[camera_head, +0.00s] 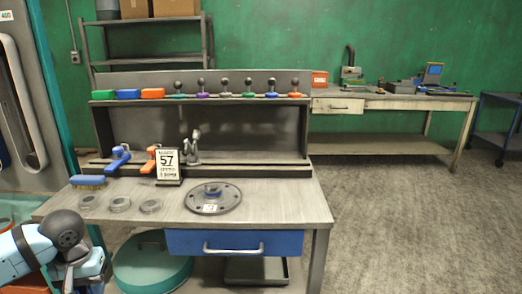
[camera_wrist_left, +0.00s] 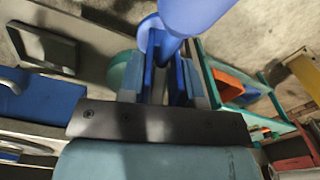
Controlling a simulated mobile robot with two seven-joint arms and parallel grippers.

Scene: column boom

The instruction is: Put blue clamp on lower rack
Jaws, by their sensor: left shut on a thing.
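My left gripper (camera_wrist_left: 168,88) is shut on a blue thing (camera_wrist_left: 190,14), which looks like a blue clamp; its rounded bar fills the top of the left wrist view. In the head view my left arm is low at the lower left, in front of the bench, and the fingers and held thing are not clearly seen. Another blue clamp (camera_head: 118,157) stands on the low ledge (camera_head: 245,160) at the back of the bench, at its left end. An orange clamp (camera_head: 151,159) and a grey clamp (camera_head: 193,146) stand to its right. My right gripper is not in view.
A blue brush (camera_head: 88,181), several round dishes (camera_head: 120,204) and a round metal plate (camera_head: 228,199) lie on the bench. The upper shelf (camera_head: 220,99) holds coloured items. Below are a blue drawer (camera_head: 190,242) and a teal tub (camera_head: 150,268).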

